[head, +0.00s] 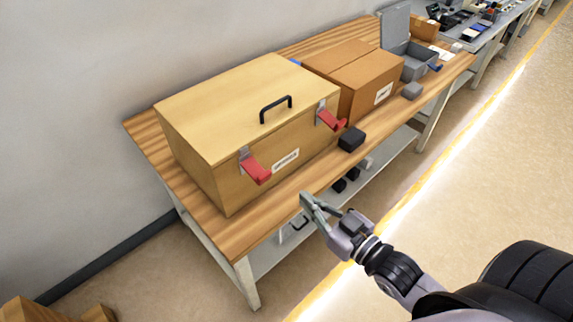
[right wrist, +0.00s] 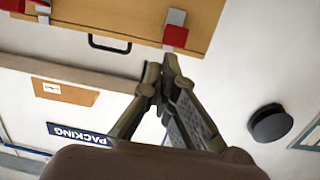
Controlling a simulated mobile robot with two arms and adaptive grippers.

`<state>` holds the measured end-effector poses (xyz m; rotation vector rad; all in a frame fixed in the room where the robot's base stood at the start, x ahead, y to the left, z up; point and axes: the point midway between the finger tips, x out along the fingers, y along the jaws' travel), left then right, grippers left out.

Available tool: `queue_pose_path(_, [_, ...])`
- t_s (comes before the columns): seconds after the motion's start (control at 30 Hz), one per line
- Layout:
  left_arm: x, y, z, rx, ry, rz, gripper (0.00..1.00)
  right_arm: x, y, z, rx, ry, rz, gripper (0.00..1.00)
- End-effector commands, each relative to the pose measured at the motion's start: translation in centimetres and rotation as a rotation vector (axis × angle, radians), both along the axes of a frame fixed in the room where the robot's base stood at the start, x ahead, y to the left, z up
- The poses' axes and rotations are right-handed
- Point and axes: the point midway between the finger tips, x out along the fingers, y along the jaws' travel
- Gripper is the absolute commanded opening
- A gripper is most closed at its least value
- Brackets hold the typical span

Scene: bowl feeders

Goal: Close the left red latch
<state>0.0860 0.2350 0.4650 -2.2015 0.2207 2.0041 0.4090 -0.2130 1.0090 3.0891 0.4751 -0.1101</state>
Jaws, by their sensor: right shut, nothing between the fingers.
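A pale wooden box (head: 225,110) with a shut lid stands on the workbench. Its left red latch (head: 257,170) sticks out from the front face below a grey metal catch. The right red latch (head: 331,121) also sticks out. My right gripper (head: 308,202) is shut and empty, in front of the bench edge, to the right of and lower in the picture than the left latch, apart from it. In the right wrist view, its closed fingertips (right wrist: 160,75) lie near a red latch (right wrist: 176,37); I cannot tell which latch. My left gripper is not in view.
A black handle (head: 275,108) stands on the lid. A black block (head: 351,139) sits near the bench edge, right of the box. A cardboard box (head: 358,75) and a grey open case (head: 412,62) stand farther along. A strip of bare bench top (head: 262,208) runs before the box.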

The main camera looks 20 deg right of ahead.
Motion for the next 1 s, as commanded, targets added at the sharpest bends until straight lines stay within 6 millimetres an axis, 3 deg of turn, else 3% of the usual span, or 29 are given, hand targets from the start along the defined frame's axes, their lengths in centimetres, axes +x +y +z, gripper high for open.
queue_pose_path(0.03, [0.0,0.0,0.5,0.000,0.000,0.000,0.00,-0.3,0.5,2.3,0.010,-0.028,0.015,0.00])
queue_pose_path(0.1, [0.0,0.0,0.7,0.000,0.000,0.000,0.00,-0.6,1.0,4.2,0.020,-0.057,0.030,0.00])
queue_pose_path(0.2, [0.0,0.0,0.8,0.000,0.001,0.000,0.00,-0.8,1.4,5.6,0.029,-0.080,0.041,0.00])
queue_pose_path(0.67, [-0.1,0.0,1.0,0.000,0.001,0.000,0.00,-0.5,1.6,5.9,0.032,-0.085,0.043,0.00])
queue_pose_path(1.0, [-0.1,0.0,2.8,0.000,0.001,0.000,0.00,4.3,3.3,6.4,0.034,-0.088,0.042,0.00])
